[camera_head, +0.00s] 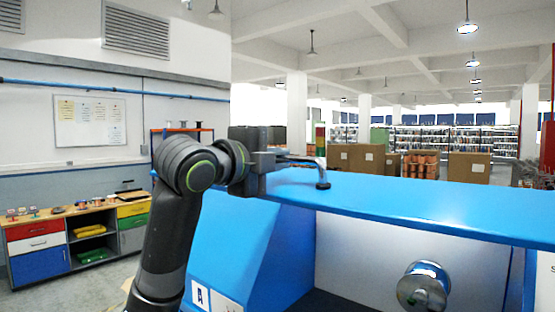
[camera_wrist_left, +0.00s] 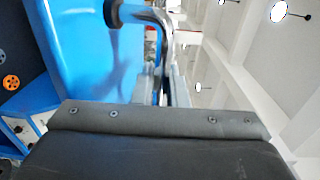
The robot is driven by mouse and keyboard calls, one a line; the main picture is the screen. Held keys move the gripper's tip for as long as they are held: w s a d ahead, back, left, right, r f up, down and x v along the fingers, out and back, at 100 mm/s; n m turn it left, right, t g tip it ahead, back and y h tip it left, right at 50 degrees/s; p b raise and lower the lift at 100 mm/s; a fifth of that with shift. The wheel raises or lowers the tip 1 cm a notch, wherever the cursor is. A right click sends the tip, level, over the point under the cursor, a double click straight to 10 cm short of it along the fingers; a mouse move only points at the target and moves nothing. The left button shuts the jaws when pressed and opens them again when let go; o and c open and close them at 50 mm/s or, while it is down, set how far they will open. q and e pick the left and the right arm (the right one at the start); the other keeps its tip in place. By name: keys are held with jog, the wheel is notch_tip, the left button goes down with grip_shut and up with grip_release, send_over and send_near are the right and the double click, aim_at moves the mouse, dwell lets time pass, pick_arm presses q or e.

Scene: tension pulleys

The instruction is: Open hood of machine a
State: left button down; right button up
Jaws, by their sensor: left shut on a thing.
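Machine a (camera_head: 224,262), a blue cabinet with an "A" label (camera_head: 200,295) at its lower left, fills the lower right of the head view. Its blue hood (camera_head: 420,208) spans the top as a broad panel. A curved metal handle (camera_head: 321,170) with a dark foot stands on the hood's left part; it also shows in the left wrist view (camera_wrist_left: 166,38). My left gripper (camera_head: 279,159) is shut on the handle at the hood's left edge. The fingers partly hide the gripped part. My right gripper is not in view.
Below the hood, a round metal pulley (camera_head: 422,285) sits before a white panel. A wooden-topped bench (camera_head: 75,208) with coloured drawers stands at the left. Cardboard boxes (camera_head: 362,158) and shelves stand far behind. Open floor shows between bench and machine.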

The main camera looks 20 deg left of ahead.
pick_arm(q)
notch_tip(320, 180, down, 10)
jog(key=s+t+b, duration=0.1)
jog(key=s+b, duration=0.1)
jog(key=b, duration=0.8)
jog(key=shift+s+a+r+t+h, duration=0.2)
jog(key=shift+s+a+t+h, duration=0.1)
jog(key=shift+a+t+h, duration=0.15)
jog(key=c, duration=1.6)
grip_release()
jog(key=shift+o, duration=0.2)
jog(key=shift+s, duration=0.1)
jog(key=b+v, duration=0.7)
jog(key=v, duration=1)
jog(key=shift+s+r+b, duration=0.2)
jog(key=shift+b, duration=0.15)
